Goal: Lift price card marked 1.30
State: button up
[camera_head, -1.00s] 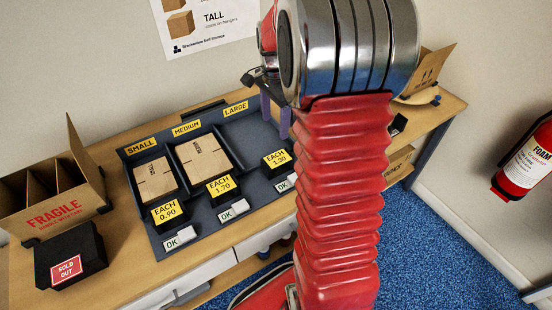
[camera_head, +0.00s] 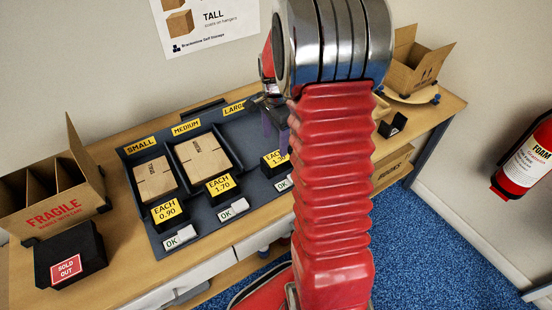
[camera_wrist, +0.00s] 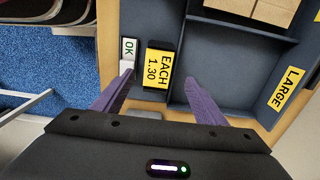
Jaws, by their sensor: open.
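The yellow price card marked 1.30 (camera_wrist: 158,66) stands on a black block at the front of the LARGE bay. In the head view the card (camera_head: 272,158) is partly hidden behind my gripper and arm. My gripper (camera_wrist: 158,78) is open, with its two purple fingers on either side of the card's lower end in the wrist view. The fingers look apart from the card, and nothing is between them in a grip. In the head view my gripper (camera_head: 275,128) hangs just above and behind the card.
A white OK tag (camera_wrist: 129,49) lies beside the card. Cards marked 1.70 (camera_head: 219,186) and 0.90 (camera_head: 167,210) stand to the left. The FRAGILE carton (camera_head: 60,205) and SOLD OUT block (camera_head: 68,268) are at the far left. An open carton (camera_head: 415,65) stands at the right.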

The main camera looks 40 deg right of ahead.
aim_at(277, 158)
jog(key=shift+f, duration=0.4)
jog(key=shift+s+d+f, duration=0.1)
jog(key=shift+d+f, duration=0.05)
jog(key=shift+f, duration=1.15)
jog(key=shift+s+d+f, duration=0.1)
jog(key=shift+f, duration=1.2)
jog(key=c, duration=1.1)
jog(key=shift+r, duration=0.15)
notch_tip(277, 158, up, 10)
jog(key=shift+f, duration=0.1)
